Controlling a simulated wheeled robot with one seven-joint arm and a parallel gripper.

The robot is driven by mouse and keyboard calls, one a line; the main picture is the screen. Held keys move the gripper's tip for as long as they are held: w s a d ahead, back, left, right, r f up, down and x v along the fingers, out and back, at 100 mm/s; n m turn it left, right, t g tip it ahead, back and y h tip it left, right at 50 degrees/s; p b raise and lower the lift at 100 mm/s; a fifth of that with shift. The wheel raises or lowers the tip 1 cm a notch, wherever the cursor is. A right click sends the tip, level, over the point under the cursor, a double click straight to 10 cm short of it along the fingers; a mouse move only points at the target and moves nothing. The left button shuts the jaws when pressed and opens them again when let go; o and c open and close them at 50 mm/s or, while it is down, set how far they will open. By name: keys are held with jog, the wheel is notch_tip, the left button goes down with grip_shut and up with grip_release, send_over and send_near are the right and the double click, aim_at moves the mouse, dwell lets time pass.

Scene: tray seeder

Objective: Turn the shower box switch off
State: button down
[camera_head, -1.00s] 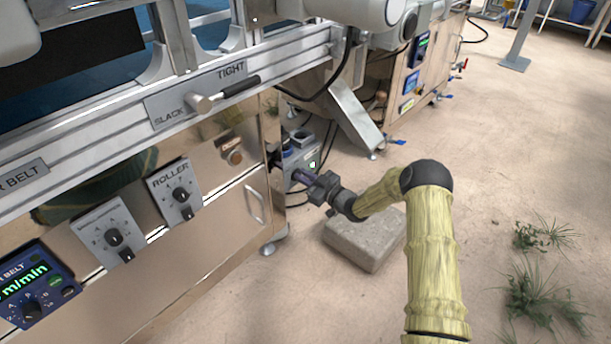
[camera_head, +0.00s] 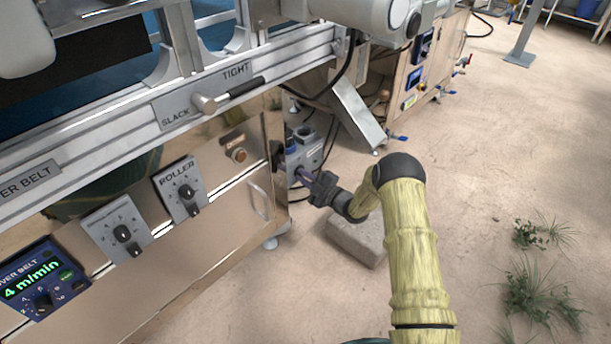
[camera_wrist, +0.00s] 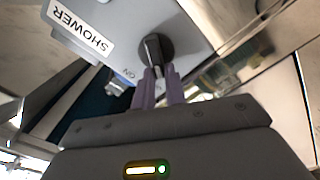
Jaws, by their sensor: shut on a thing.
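The shower box (camera_head: 309,153) is a grey box low beside the end of the steel machine cabinet in the head view.
The cabinet (camera_head: 225,225) with ROLLER and other dials stands close on the left. A slanted metal chute (camera_head: 356,115) is behind the box. A stone block (camera_head: 355,240) lies on the floor beneath my arm. Open floor with weeds (camera_head: 535,290) is on the right.

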jog(key=shift+f+n, duration=0.15)
jog(key=shift+n, duration=0.25)
jog(key=c, duration=1.4)
grip_release()
jog(key=shift+c, duration=0.2)
jog(key=shift+s, duration=0.1)
jog(key=p+v, duration=0.7)
jog(key=v, duration=1)
jog(key=shift+d, duration=0.2)
